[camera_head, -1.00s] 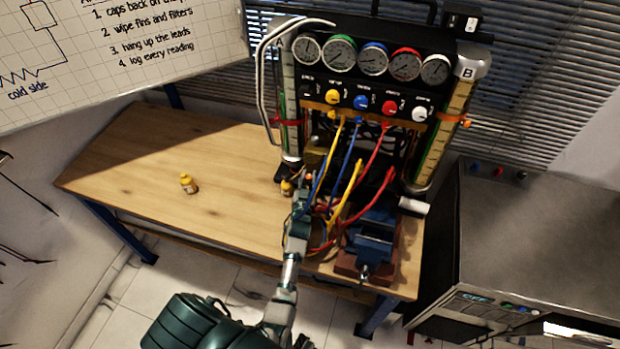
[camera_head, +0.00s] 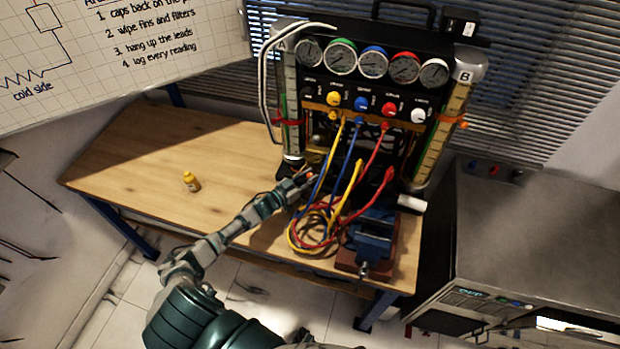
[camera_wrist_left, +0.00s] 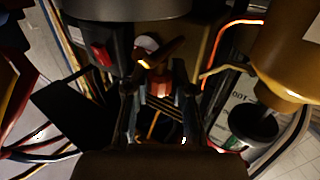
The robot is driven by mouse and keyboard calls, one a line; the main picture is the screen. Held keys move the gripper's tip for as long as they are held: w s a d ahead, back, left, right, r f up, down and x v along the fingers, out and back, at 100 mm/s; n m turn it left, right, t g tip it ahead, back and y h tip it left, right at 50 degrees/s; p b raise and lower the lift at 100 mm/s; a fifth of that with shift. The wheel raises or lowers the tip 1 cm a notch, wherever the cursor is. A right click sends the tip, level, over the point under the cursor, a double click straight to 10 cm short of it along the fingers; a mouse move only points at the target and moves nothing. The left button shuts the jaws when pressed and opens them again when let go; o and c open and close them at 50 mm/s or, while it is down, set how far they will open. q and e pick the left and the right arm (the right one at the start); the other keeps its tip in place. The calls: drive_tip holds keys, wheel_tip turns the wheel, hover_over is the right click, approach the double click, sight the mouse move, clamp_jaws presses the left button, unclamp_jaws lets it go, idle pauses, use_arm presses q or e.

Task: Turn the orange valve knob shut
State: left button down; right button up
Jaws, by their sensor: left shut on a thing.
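The orange valve knob (camera_head: 309,175) shows as a small orange spot at the foot of the gauge rig, by the left column. My left gripper (camera_head: 302,179) reaches it from the lower left and covers most of it. In the left wrist view, the orange knob (camera_wrist_left: 160,55) has a wing shape with a reddish part below it. The fingers of my left gripper (camera_wrist_left: 157,92) stand on both sides and are shut on it. The knob's exact angle is hard to read in the dark. My right gripper is not in view.
Yellow, blue and red hoses (camera_head: 325,225) hang and coil just right of my gripper. A blue vise (camera_head: 372,240) stands at the bench's front right.

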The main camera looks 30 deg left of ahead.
use_arm(q)
drive_tip(key=shift+s+a+f+m+g+h+b, duration=0.1)
drive_tip(key=shift+f+m+g+h+b, duration=0.1)
drive_tip(key=shift+m+g+h+b, duration=0.35)
drive_tip(key=shift+f+m+g+h+b, duration=0.25)
drive_tip(key=shift+m+h+b, duration=0.3)
drive_tip(key=shift+h, duration=0.4)
drive_tip(key=shift+r, duration=0.1)
drive_tip(key=c, duration=1)
unclamp_jaws()
drive_tip(key=shift+o, duration=0.2)
drive_tip(key=shift+r, duration=0.1)
drive_tip(key=shift+r, duration=0.1)
